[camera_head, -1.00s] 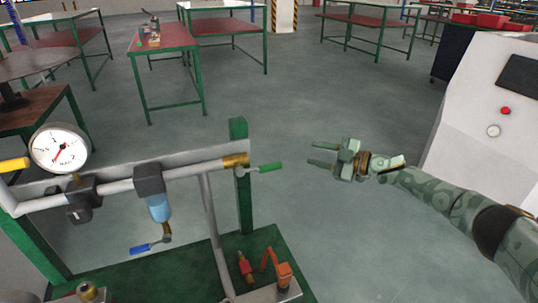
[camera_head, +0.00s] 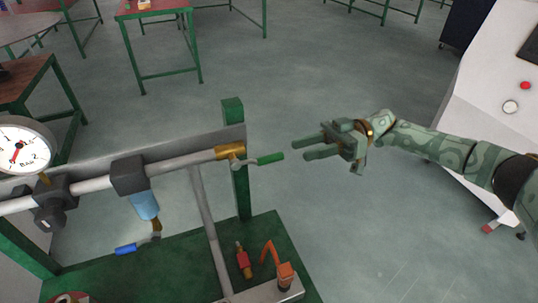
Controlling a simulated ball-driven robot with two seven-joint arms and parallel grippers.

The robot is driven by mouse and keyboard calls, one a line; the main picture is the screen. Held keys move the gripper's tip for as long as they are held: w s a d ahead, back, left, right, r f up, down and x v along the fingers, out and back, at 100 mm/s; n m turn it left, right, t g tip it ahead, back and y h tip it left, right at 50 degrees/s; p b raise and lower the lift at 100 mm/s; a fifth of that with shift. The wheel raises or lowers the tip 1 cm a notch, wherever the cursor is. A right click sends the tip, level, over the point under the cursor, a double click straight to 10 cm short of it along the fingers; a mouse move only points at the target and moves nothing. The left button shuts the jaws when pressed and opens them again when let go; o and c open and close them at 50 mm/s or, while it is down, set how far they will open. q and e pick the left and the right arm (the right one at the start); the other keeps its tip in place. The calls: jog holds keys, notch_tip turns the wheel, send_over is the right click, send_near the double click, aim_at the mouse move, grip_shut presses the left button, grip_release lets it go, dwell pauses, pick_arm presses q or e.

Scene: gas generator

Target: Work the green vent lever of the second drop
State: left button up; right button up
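The green vent lever (camera_head: 269,159) sticks out to the right from the brass fitting (camera_head: 230,152) at the right end of the grey pipe. My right gripper (camera_head: 304,147) is just right of the lever's tip, with its two fingers pointing left and a gap between them. It holds nothing, and a small space shows between the fingertips and the lever. My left gripper is not in view.
The green post (camera_head: 238,170) stands behind the fitting. A blue-bowled filter (camera_head: 144,205), a blue lever (camera_head: 126,249), a pressure gauge (camera_head: 22,146) and an orange-handled valve (camera_head: 285,275) are nearby. A white cabinet (camera_head: 490,110) stands at the right. Open floor lies behind.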

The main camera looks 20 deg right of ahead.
aim_at(261, 161)
jog(key=a, duration=0.9)
jog(key=shift+s+a, duration=0.15)
jog(key=shift+a, duration=0.1)
grip_shut()
